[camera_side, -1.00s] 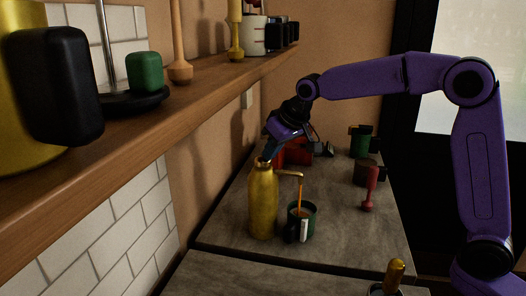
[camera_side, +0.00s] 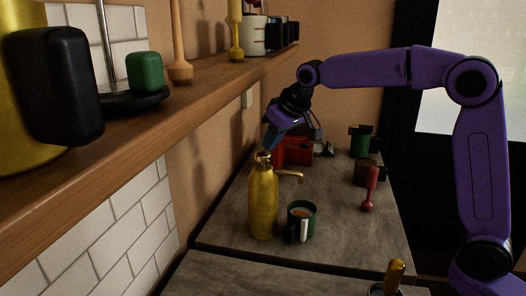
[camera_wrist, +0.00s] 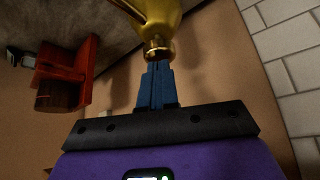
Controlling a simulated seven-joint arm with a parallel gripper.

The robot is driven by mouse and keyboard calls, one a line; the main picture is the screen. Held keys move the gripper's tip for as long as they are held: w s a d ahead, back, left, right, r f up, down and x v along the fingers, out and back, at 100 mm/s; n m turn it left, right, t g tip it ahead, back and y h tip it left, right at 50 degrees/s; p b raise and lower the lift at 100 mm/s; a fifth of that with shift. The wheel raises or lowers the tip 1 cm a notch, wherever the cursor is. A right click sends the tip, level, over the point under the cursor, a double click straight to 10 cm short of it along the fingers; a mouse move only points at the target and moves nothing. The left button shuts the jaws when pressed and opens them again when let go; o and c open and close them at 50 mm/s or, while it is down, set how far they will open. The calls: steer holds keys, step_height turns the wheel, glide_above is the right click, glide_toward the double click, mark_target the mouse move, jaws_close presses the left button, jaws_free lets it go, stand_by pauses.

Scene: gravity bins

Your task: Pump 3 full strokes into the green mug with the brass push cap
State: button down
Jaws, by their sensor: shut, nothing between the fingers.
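The brass pump bottle (camera_side: 263,205) stands upright on the grey counter, its spout (camera_side: 290,174) pointing right. Its brass push cap (camera_side: 263,156) is at the top; it also shows in the wrist view (camera_wrist: 158,50). The green mug (camera_side: 302,222) stands under the spout with brown liquid inside. No stream falls from the spout. My gripper (camera_side: 268,146) is shut and empty, its blue fingertips at or just above the cap; in the wrist view the closed fingers (camera_wrist: 157,66) point at the cap. I cannot tell whether they touch it.
A red object (camera_side: 298,150) sits behind the bottle. A dark green mug (camera_side: 361,142), a brown mug (camera_side: 366,173) and a red tool (camera_side: 370,188) stand to the right. A wooden shelf (camera_side: 170,95) with several items runs along the left wall, above the counter.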

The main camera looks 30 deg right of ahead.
mark_target(269, 155)
stand_by(0.4)
steer(key=shift+f, duration=1.6)
steer(key=shift+r, duration=1.6)
steer(key=shift+r, duration=2.5)
steer(key=v, duration=1.7)
steer(key=shift+s, duration=0.15)
